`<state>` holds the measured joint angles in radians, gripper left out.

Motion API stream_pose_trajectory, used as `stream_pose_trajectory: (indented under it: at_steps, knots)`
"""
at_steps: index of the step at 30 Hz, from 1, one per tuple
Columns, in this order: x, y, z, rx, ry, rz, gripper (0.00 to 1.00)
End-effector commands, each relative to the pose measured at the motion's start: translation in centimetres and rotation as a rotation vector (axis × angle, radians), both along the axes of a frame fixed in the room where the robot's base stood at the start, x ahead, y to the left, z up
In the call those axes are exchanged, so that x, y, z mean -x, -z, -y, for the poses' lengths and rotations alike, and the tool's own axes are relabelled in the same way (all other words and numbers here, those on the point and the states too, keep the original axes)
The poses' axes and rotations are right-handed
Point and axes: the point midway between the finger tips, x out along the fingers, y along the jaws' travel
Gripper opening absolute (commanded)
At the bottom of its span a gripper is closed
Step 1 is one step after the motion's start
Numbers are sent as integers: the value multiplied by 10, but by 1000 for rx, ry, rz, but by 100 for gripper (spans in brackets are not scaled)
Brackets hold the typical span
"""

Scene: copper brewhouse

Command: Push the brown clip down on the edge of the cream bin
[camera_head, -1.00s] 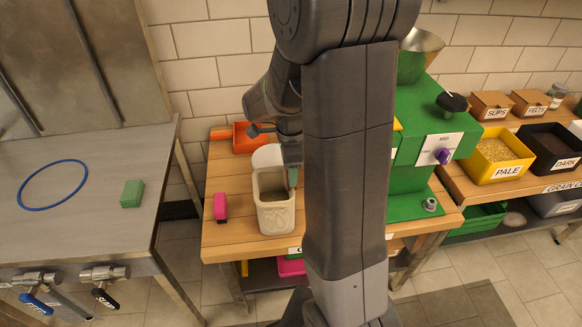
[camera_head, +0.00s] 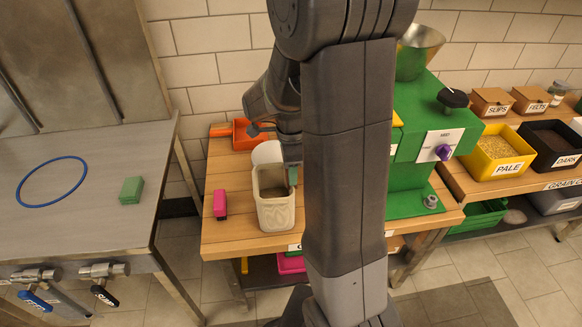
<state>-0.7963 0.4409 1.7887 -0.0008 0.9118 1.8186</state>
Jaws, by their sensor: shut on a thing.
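The cream bin (camera_head: 277,215) stands upright on the wooden bench, its pale lid (camera_head: 267,152) raised at the back and its top open. My gripper (camera_head: 291,178) points down at the bin's right rim, partly hidden by my arm. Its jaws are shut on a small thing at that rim. I cannot make out the brown clip itself; the jaws and arm hide that spot. How far it sits on the edge cannot be told.
A pink block (camera_head: 220,204) lies left of the bin, with an orange scoop (camera_head: 243,133) behind. A green mill (camera_head: 415,165) stands to the right. The left steel table holds a blue ring (camera_head: 52,182) and a green block (camera_head: 131,190). Bench space is clear in front-left.

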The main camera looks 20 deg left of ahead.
Motion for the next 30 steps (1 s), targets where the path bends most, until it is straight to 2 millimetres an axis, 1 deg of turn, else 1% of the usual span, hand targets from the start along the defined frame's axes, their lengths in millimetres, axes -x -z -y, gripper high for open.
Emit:
stream_pose_trajectory:
  at_steps: [4, 5, 6, 8, 9, 17, 20, 23, 30]
  knots:
    - [0, 3, 0, 0, 0, 0, 23]
    - [0, 2, 0, 0, 0, 0, 48]
    - [0, 2, 0, 0, 0, 0, 56]
    - [0, 2, 0, 0, 0, 0, 68]
    - [0, 2, 0, 0, 0, 0, 70]
    - [0, 1, 0, 0, 0, 0, 70]
    - [0, -5, 0, -1, 0, 1, 70]
    - [0, -21, 0, -2, 0, 2, 70]
    - [0, -76, -1, -3, 0, 3, 70]
